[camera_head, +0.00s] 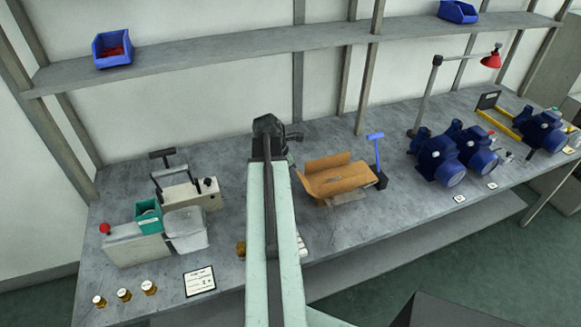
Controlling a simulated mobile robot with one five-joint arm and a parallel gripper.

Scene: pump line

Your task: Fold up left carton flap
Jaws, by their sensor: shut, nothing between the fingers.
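The brown carton (345,183) lies on the grey bench, right of my arm. A panel (327,162) stands up along its back. The brown edge at its left end (304,184) slopes outward, close to my arm; I cannot tell its exact angle. My gripper (296,136) is the dark end beyond my pale green arm, above and left of the carton and apart from it. It is shut and holds nothing. My arm hides part of the bench left of the carton.
A blue-handled tool (377,153) stands just right of the carton. Blue pumps (437,157) and a red lamp (491,60) are further right. A sealing device (188,195), teal bin (148,216) and brass fittings (124,295) are left. The shelf (220,52) runs above.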

